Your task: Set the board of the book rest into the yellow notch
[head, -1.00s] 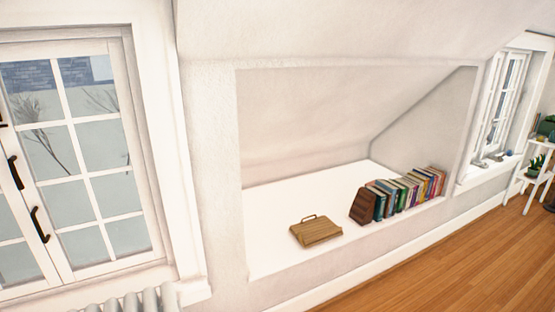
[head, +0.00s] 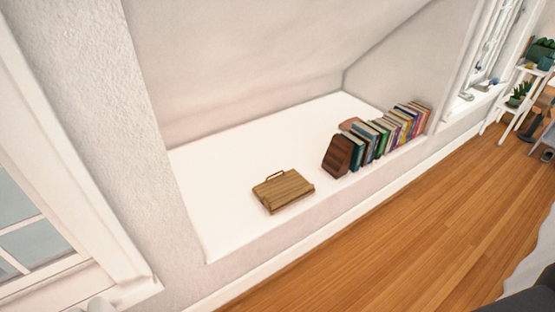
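The wooden book rest (head: 283,190) stands on the white ledge of the wall alcove, left of a row of books. Its board (head: 280,187) lies at a low slant, with a lip along its front edge. A thin reddish-brown wire loop (head: 274,176) shows behind its upper edge. The notches are too small to make out, and I see no yellow one. Neither of my grippers is in view.
A dark brown wooden bookend (head: 338,156) and several upright books (head: 385,133) stand on the ledge right of the book rest. The ledge (head: 215,185) is bare to its left. Wooden floor (head: 420,220) lies below. A white plant stand (head: 518,95) is at the far right.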

